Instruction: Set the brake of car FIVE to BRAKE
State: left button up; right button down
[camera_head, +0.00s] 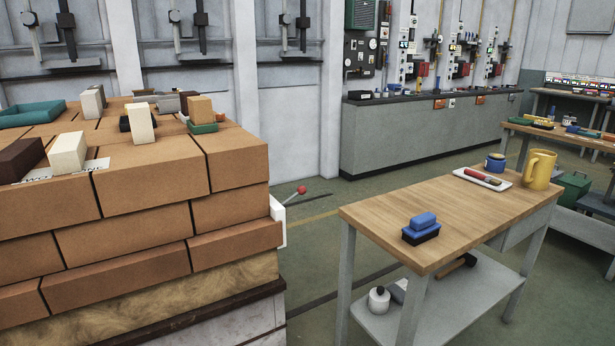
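A lever with a red knob (301,190) sticks out to the right and slightly up from a white plate (279,222) on the right side of a car loaded with large orange-brown bricks (150,185). The lower part of the plate is partly hidden by the stack. I cannot read a car number or any brake marking, so I cannot tell whether this is car FIVE or how its brake is set. Neither of my grippers is in view.
A wooden-topped table (430,225) stands right of the lever, holding a blue brush (422,228), a tray (482,179) and a yellow mug (539,169). Small blocks and a teal tray (32,114) lie on the stack. Floor shows between stack and table.

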aim_at(301, 190)
jog(key=u, duration=0.35)
jog(key=i, duration=1.7)
jog(key=u, duration=0.55)
